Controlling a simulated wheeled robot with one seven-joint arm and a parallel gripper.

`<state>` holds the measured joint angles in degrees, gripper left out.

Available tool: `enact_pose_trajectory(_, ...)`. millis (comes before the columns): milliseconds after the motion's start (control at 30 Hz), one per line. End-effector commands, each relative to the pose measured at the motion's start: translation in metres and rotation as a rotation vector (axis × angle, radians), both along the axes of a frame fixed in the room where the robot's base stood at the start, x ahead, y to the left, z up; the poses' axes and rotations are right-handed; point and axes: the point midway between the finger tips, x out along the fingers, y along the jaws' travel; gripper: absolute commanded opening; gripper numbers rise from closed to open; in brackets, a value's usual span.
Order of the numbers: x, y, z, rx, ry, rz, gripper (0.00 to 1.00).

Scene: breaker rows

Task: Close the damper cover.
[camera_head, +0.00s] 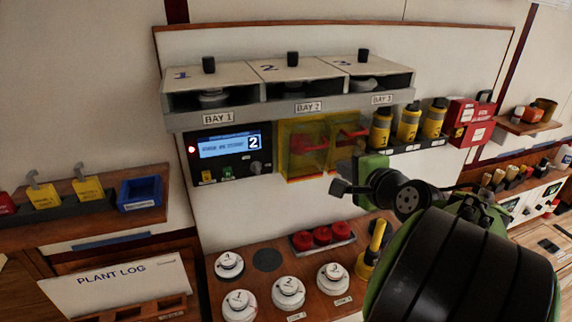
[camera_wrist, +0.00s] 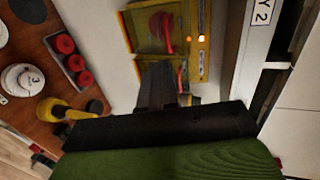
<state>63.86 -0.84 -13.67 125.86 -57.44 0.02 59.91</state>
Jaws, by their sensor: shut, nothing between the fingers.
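The damper cover (camera_head: 306,150) is a see-through yellow panel with a yellow frame, on the wall below the bay 2 and bay 3 boxes. Red handles (camera_head: 352,134) show through and beside it. I cannot tell how far the cover stands from its housing. In the wrist view the yellow-framed cover (camera_wrist: 150,28) is ahead of the fingers, with a red handle behind it. My gripper (camera_head: 340,187) is shut and empty, just below and right of the cover's lower edge. In the wrist view my fingers (camera_wrist: 160,85) overlap the lower part of the housing; contact is unclear.
The bay shelf (camera_head: 290,112) juts out above. A display panel (camera_head: 232,155) is left of the cover. Yellow canisters (camera_head: 408,122) stand on a rack to the right. Below, a wooden counter (camera_head: 262,285) holds white knobbed discs, red knobs (camera_head: 322,236) and a yellow-handled tool (camera_head: 374,245).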

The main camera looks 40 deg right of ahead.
Motion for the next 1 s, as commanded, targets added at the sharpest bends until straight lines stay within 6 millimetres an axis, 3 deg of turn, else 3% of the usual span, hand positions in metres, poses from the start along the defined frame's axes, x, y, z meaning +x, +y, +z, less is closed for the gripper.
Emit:
enact_pose_trajectory(67,-0.009,-0.006,0.000,-0.008,0.019,-0.022,0.00)
enact_pose_trajectory(167,0.001,-0.009,-0.002,-0.005,0.022,-0.021,0.00)
enact_pose_trajectory(567,0.080,-0.031,-0.028,-0.005,0.020,-0.017,0.00)
enact_pose_trajectory(700,0.105,-0.038,-0.028,-0.007,0.017,-0.018,0.00)
enact_pose_trajectory(1000,0.120,-0.044,-0.030,-0.006,0.017,-0.021,0.00)
